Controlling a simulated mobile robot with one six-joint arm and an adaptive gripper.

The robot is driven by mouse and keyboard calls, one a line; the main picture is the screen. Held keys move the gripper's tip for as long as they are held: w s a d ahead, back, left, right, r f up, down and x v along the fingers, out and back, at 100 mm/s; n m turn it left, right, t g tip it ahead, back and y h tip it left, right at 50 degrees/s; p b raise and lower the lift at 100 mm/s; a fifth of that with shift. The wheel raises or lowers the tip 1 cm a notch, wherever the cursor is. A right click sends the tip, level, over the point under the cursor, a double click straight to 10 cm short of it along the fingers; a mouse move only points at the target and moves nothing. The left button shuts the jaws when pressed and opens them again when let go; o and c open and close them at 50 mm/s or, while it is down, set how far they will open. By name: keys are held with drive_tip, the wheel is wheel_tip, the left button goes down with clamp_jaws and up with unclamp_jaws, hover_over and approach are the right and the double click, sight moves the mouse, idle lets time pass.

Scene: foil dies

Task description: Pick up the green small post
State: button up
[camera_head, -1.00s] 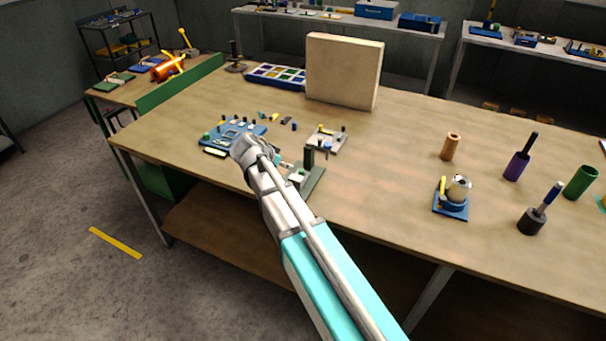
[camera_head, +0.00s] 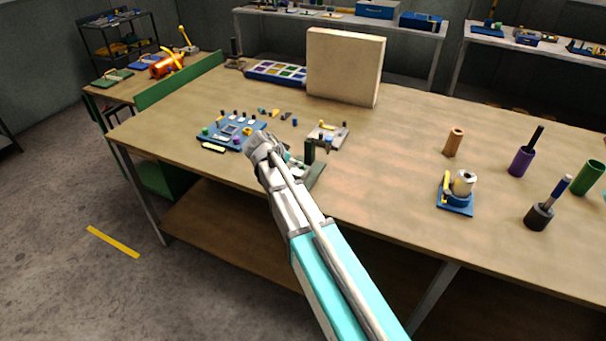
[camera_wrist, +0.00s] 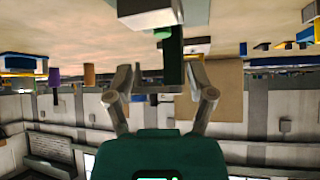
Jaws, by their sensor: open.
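In the wrist view, which is upside down, my gripper (camera_wrist: 164,76) is open, its two fingers spread apart. A small bright green post (camera_wrist: 162,32) shows at a white block (camera_wrist: 150,15), in line with the gap between the fingers. A dark green upright (camera_wrist: 174,66) stands beside it; I see no contact with the fingers. In the head view the dark green upright (camera_head: 309,151) stands on a green-grey fixture just right of my wrist, and my fingers are hidden. Another small green piece (camera_head: 205,131) stands at the left of the blue plate (camera_head: 222,140).
A grey plate with small posts (camera_head: 328,134) lies behind the fixture. A large beige panel (camera_head: 344,68) stands at the table's back. A blue base with a pale cup (camera_head: 454,207), cylinders and a green tube (camera_head: 588,178) stand at right. The table middle is clear.

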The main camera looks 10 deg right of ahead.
sight(296, 170)
drive_tip(key=shift+b+x, duration=0.7)
drive_tip(key=shift+x, duration=0.7)
drive_tip(key=shift+w+f, duration=0.1)
drive_tip(key=b+x, duration=0.3)
drive_tip(key=shift+w+f, duration=0.15)
drive_tip(key=shift+f, duration=0.2)
drive_tip(key=shift+w+d+f+b, duration=0.3)
drive_tip(key=shift+d+f+b, duration=0.1)
drive_tip(key=shift+d, duration=0.1)
clamp_jaws()
